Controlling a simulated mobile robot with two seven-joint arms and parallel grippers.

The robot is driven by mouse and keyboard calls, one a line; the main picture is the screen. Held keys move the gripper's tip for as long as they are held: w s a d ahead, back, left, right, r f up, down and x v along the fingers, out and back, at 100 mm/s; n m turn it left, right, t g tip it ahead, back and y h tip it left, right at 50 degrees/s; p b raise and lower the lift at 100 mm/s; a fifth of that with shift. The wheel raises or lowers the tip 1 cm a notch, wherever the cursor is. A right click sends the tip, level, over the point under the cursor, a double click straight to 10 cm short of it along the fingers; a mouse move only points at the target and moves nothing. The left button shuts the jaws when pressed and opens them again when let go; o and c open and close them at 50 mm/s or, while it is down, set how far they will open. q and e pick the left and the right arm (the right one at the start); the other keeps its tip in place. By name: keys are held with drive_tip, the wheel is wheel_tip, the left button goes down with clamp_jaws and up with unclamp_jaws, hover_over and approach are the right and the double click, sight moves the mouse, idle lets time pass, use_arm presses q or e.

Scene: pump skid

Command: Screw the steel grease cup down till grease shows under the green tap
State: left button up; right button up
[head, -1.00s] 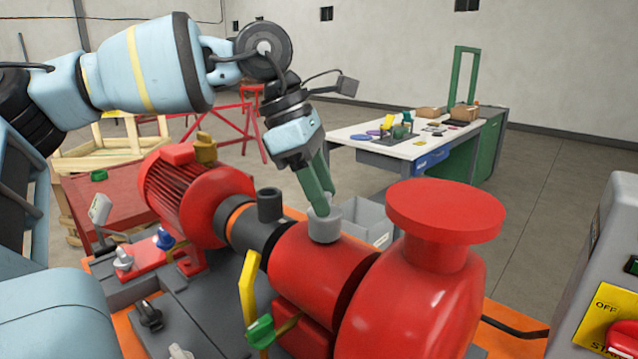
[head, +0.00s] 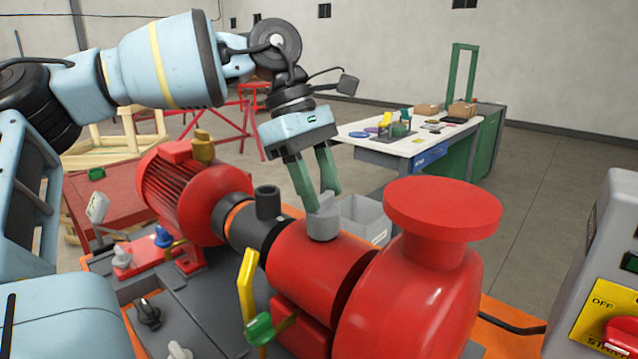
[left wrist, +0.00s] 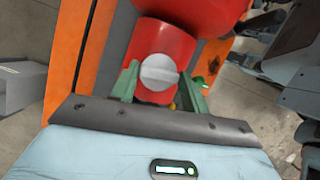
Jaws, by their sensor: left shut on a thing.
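The steel grease cup (head: 323,221) is a grey cup with a raised bar across its top, standing upright on the red pump's bearing housing (head: 318,262). The left wrist view shows it from above, its cap (left wrist: 159,72) crossed by the bar. My left gripper (head: 320,197) comes down from above, its green fingers shut on the cup, one on each side. The green tap (head: 260,330) sits low on the near side of the housing, on a brass stem. The spot under the tap is not clear enough to show any grease. My right gripper is not in view.
A yellow handle (head: 247,285) stands beside the tap. The red pump casing (head: 420,290) with its wide flange is right of the cup. A dark upright stub (head: 268,203) is left of it. A grey bin (head: 365,218) and white workbench (head: 400,142) lie behind.

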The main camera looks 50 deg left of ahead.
use_arm(q)
drive_tip(key=o, duration=1)
drive_tip(key=shift+v, duration=3.95)
